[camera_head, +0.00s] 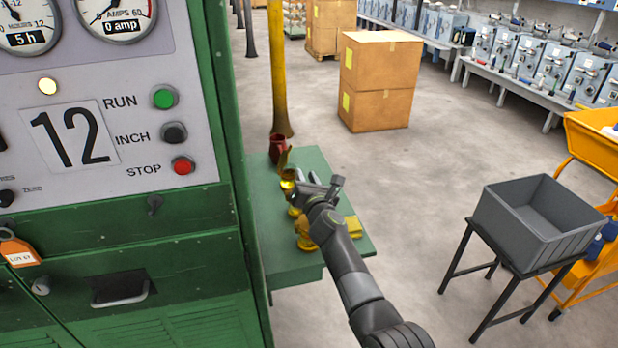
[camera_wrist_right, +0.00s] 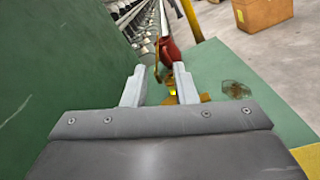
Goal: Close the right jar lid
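Small amber-yellow jars stand on a green table. The far one (camera_head: 288,184) has a brownish raised piece (camera_head: 284,158) above it that looks like an open lid. A nearer one (camera_head: 304,236) is partly covered by my right arm. My right gripper (camera_head: 298,184) is beside the far jar, above the table. In the right wrist view its two fingers (camera_wrist_right: 160,86) are apart, with yellow-brown jar parts (camera_wrist_right: 173,90) beyond and between them; contact cannot be told. Which jar is the right one is unclear. My left gripper is not in view.
A dark red pot (camera_head: 277,147) stands at the table's far end. A yellow block or cloth (camera_head: 352,227) lies near the right edge of the table (camera_head: 275,258). A green machine cabinet (camera_head: 150,255) walls off the left. A grey bin (camera_head: 540,222) stands right, with open floor between.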

